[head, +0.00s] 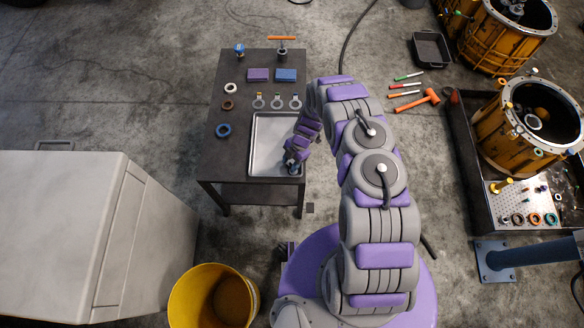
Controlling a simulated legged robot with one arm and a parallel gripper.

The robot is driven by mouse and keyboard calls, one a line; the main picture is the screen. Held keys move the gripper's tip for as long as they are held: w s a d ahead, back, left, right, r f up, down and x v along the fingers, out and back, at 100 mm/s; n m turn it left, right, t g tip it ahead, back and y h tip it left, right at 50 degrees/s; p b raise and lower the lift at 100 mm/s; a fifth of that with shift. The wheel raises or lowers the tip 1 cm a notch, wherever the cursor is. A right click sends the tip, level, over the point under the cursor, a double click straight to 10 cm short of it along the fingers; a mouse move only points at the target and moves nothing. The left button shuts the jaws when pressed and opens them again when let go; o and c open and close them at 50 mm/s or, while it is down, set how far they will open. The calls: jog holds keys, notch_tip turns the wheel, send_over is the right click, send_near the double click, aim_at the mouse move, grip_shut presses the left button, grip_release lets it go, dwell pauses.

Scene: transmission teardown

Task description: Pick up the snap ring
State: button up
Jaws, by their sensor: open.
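A dark workbench (225,160) stands at the centre in the head view, with a shallow metal tray (262,172) at its front. My gripper (292,165) is open and low over the tray's front right corner. Its fingertips are small and partly hidden by the wrist, so I cannot tell if anything lies between them. I cannot make out for sure which part is the snap ring. A white ring (231,88), a brown ring (228,104) and a blue ring (223,130) lie along the bench's left side, apart from my gripper.
Three small grey ring-shaped parts (277,102), a purple block (258,75) and a blue block (286,75) lie behind the tray. A yellow bucket (185,300) stands front left, near a pale cabinet (60,230). Orange drum housings (500,130) and an orange mallet (415,102) are right.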

jog(key=shift+a, duration=0.45)
jog(key=c, duration=0.3)
jog(key=shift+d, duration=0.3)
grip_shut()
jog(key=shift+a, duration=0.1)
jog(key=shift+r+p, duration=0.3)
jog(key=shift+r, duration=0.25)
notch_tip(320, 180, up, 2)
jog(key=shift+r+p, duration=0.25)
jog(key=shift+p, duration=0.25)
jog(key=s+d+p, duration=0.3)
jog(key=s+p, duration=0.1)
jog(key=s, duration=0.3)
jog(key=s+d+r+p, duration=0.1)
jog(key=s+d+p, duration=0.3)
jog(key=s, duration=0.3)
jog(key=shift+d+r+p, duration=0.2)
jog(key=shift+d+p, duration=0.1)
